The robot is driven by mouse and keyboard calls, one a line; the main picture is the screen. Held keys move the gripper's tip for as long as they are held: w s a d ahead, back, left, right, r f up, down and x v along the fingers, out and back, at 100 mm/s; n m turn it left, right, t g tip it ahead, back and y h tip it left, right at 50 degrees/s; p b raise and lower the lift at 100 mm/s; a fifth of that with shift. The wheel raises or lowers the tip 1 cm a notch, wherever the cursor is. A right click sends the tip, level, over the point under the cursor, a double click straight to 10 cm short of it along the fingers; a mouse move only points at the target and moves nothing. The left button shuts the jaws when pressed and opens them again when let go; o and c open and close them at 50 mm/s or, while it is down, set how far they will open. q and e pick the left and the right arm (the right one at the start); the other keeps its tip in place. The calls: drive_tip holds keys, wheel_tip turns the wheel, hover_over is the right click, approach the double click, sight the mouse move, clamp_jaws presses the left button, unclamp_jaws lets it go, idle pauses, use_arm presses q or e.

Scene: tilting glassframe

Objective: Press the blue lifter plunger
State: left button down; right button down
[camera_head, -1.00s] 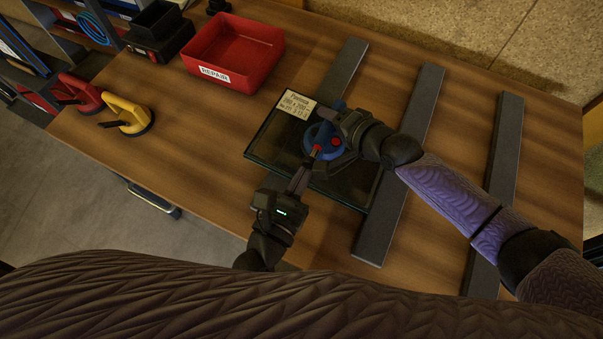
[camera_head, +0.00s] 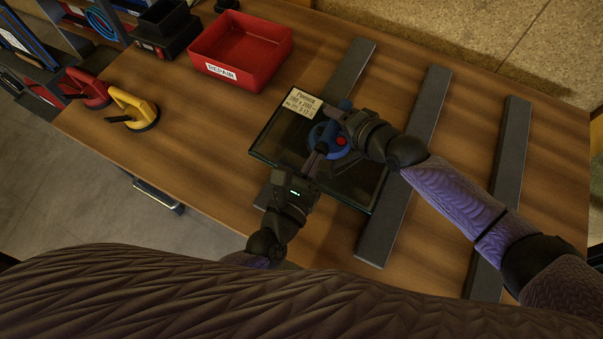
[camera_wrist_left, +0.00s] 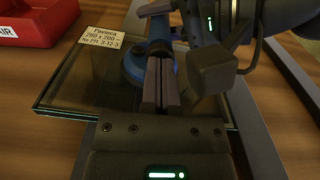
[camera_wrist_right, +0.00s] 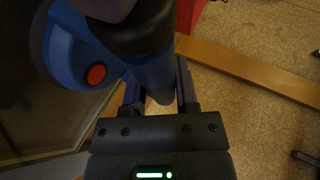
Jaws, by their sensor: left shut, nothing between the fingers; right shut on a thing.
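The blue lifter (camera_head: 322,137) sits on the dark glass pane (camera_head: 355,186); it also shows in the left wrist view (camera_wrist_left: 134,66) and right wrist view (camera_wrist_right: 66,40). A red round part (camera_head: 341,141) shows on its side, also in the right wrist view (camera_wrist_right: 96,74). My right gripper (camera_head: 347,116) is shut on the lifter's blue handle (camera_wrist_right: 158,80). My left gripper (camera_head: 320,149) is shut and empty, its fingertips over or against the lifter's near side. I cannot tell whether they touch it. The plunger is not clearly visible behind these fingers.
The pane lies across grey bars (camera_head: 378,232) on the wooden table. A red bin (camera_head: 240,52) labelled REPAIR stands beyond it. Yellow (camera_head: 133,108) and red (camera_head: 88,88) lifters sit at the left table edge. Another bar (camera_head: 510,150) lies right, under my right arm.

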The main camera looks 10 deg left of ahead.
use_arm(q)
drive_tip(key=v, duration=1.4)
use_arm(e)
drive_tip(key=shift+s+a, duration=0.1)
drive_tip(key=shift+f, duration=0.1)
use_arm(q)
drive_tip(key=v, duration=0.3)
drive_tip(key=shift+d, duration=0.1)
drive_tip(key=shift+w, duration=0.1)
drive_tip(key=x, duration=1.4)
